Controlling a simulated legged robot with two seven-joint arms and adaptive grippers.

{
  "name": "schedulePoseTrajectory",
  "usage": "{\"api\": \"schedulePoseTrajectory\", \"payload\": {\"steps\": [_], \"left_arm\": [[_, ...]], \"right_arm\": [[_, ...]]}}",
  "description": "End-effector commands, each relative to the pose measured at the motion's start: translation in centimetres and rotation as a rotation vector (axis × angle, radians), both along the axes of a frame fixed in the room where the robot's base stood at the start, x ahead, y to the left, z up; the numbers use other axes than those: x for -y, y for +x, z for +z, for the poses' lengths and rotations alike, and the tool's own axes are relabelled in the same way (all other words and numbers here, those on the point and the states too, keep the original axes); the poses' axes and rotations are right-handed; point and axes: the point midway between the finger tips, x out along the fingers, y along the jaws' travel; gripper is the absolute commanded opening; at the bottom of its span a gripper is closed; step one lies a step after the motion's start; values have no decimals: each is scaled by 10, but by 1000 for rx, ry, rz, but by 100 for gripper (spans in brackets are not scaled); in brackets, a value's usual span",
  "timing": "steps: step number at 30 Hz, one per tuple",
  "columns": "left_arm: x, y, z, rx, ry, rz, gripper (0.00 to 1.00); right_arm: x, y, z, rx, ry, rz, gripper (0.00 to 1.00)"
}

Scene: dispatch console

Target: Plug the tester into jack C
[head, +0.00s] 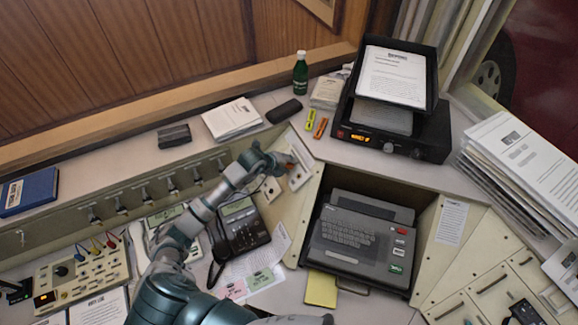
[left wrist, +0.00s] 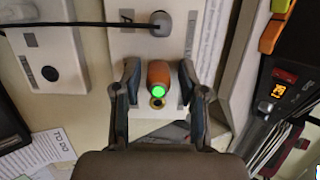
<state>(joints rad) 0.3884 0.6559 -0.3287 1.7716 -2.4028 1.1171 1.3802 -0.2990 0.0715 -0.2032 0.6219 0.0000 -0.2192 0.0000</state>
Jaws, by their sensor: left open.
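The tester (left wrist: 158,75), an orange-brown cylinder with a glowing green end, stands out from a pale jack plate (left wrist: 178,20) in the left wrist view. How deep the tester sits, and in which jack, is hidden. My left gripper (left wrist: 159,82) is open, with one finger on each side of the tester and small gaps visible. In the head view, the left gripper (head: 277,164) is at the angled panel beside the console recess. The jack letters are too small to read surely. My right gripper is not in view.
A grey plug (left wrist: 160,23) with a black cable sits above the tester on the same plate. Another plate (left wrist: 45,60) is to the left.

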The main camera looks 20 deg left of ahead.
Motion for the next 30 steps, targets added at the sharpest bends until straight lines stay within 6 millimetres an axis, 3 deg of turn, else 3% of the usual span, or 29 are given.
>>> {"api": "schedulePoseTrajectory", "payload": {"steps": [3,9,22,30], "left_arm": [[-3,0,0,0,-2,1,42],[-5,0,-1,1,-4,1,0],[-10,-1,5,3,2,7,0],[-12,-5,11,5,-1,5,0]], "right_arm": [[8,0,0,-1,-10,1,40],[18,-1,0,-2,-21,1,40],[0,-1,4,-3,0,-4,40],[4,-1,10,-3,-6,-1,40]]}}
